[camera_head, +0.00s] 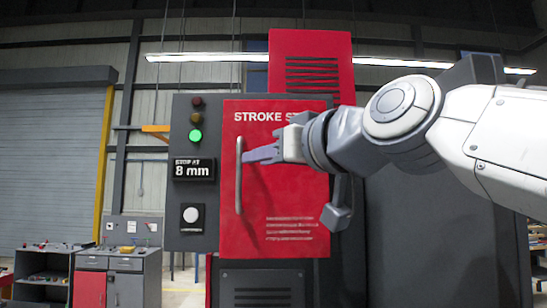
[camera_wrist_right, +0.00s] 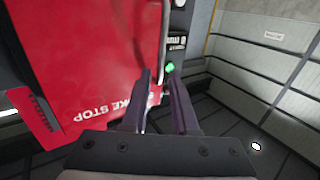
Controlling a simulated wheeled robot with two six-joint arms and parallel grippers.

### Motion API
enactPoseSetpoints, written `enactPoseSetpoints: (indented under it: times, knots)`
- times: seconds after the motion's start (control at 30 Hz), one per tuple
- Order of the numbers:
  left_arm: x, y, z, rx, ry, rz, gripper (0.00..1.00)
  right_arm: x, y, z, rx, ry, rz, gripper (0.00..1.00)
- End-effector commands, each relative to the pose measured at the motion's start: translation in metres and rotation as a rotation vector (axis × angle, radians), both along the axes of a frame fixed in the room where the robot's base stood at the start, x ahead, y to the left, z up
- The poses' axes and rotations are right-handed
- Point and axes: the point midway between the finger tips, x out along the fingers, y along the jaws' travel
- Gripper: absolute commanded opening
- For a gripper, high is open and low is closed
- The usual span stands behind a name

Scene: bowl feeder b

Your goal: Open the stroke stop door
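The stroke stop door (camera_head: 285,180) is a red panel with white lettering on the front of the machine. It looks shut, flush with the machine. Its grey vertical bar handle (camera_head: 239,176) runs along the door's left edge. My right gripper (camera_head: 247,156) reaches in from the right in front of the door, with its fingertips close to the handle's upper part. In the right wrist view the two dark fingers (camera_wrist_right: 158,76) stand apart, and the handle (camera_wrist_right: 164,40) shows at the gap between their tips. I cannot tell whether they touch it. My left gripper is not in view.
A dark control panel (camera_head: 194,225) left of the door carries a lit green lamp (camera_head: 196,135), a "STOP AT 8 mm" display (camera_head: 194,169) and a white button (camera_head: 191,214). A workbench (camera_head: 118,264) stands at the lower left. A roller shutter (camera_head: 50,150) is behind.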

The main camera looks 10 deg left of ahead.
Motion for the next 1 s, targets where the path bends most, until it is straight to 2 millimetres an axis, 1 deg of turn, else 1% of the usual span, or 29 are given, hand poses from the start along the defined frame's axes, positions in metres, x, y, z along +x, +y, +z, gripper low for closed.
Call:
enactPoseSetpoints:
  times: [0.03,0.1,0.3,0.4,0.53,0.8,0.87,0.9,1.0]
  knots:
    - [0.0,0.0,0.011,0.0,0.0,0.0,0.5,0.008,0.01,0.004,-0.003,0.004,0.002,0.27]
    - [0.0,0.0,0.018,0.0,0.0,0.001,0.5,0.016,0.02,0.003,-0.005,0.004,0.002,0.27]
    - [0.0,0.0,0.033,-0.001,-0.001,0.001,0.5,0.037,0.046,0.003,-0.003,0.003,0.003,0.27]
    - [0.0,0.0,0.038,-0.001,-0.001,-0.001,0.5,0.044,0.054,0.002,-0.002,0.001,0.003,0.27]
    - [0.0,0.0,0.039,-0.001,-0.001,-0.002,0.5,0.049,0.059,0.0,-0.002,0.002,0.002,0.27]
    - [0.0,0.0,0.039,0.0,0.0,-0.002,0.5,0.049,0.06,-0.001,-0.002,0.001,0.002,0.27]
    - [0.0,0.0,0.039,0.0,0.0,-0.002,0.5,0.049,0.059,-0.001,-0.002,0.001,0.002,0.04]
    - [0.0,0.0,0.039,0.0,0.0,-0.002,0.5,0.049,0.059,-0.001,-0.002,0.001,0.002,0.0]
    - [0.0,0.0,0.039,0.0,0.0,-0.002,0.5,0.049,0.059,-0.001,-0.002,0.001,0.002,0.0]
